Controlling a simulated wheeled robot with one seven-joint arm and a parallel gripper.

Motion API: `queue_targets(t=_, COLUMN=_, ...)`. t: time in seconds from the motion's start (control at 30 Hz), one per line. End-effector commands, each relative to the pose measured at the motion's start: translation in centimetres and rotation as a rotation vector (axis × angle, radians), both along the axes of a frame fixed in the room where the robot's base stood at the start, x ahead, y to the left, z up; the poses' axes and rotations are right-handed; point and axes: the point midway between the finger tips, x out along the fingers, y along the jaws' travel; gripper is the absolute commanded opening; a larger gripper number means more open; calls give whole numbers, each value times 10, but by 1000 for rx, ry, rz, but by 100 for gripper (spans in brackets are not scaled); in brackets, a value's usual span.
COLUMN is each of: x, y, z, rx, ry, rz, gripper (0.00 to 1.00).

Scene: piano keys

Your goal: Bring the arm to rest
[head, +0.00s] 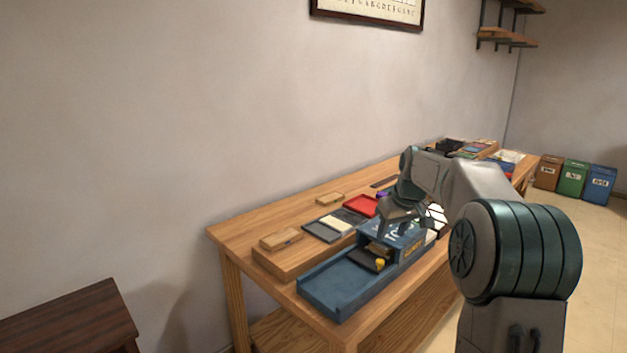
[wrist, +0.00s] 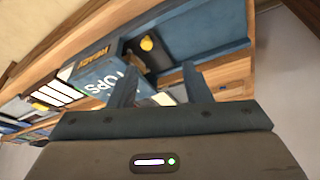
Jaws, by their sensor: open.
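My arm reaches over the wooden workbench (head: 315,208) from the right. My gripper (head: 398,214) hangs above the blue box with white lettering near the bench's front. In the wrist view, my gripper (wrist: 160,78) has its two fingers apart, and I see nothing held between them. Beyond the fingers lie the lettered blue box (wrist: 98,72) and a dark part with a yellow knob (wrist: 147,44). The knob (head: 380,264) also shows in the head view. My arm hides part of the bench.
A long blue tray (head: 335,293) lies along the bench's front edge. A red tray (head: 361,205), a grey tray (head: 322,233) and small wooden boxes (head: 281,239) stand behind it. A dark table (head: 65,318) is at lower left. Coloured bins (head: 573,178) stand far right on open floor.

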Motion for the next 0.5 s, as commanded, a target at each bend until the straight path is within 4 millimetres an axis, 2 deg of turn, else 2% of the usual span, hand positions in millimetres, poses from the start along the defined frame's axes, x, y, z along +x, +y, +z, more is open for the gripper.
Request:
queue_targets(t=0.03, x=-19, y=11, z=12, rx=-11, ry=5, rz=-8, gripper=44)
queue_targets(t=0.2, x=-84, y=39, z=26, rx=-30, ry=36, rz=-62, gripper=44)
queue_targets(t=0.37, x=-151, y=57, z=31, rx=-40, ry=56, rz=-119, gripper=44)
queue_targets(t=0.5, x=-211, y=67, z=27, rx=-39, ry=73, rz=-173, gripper=44)
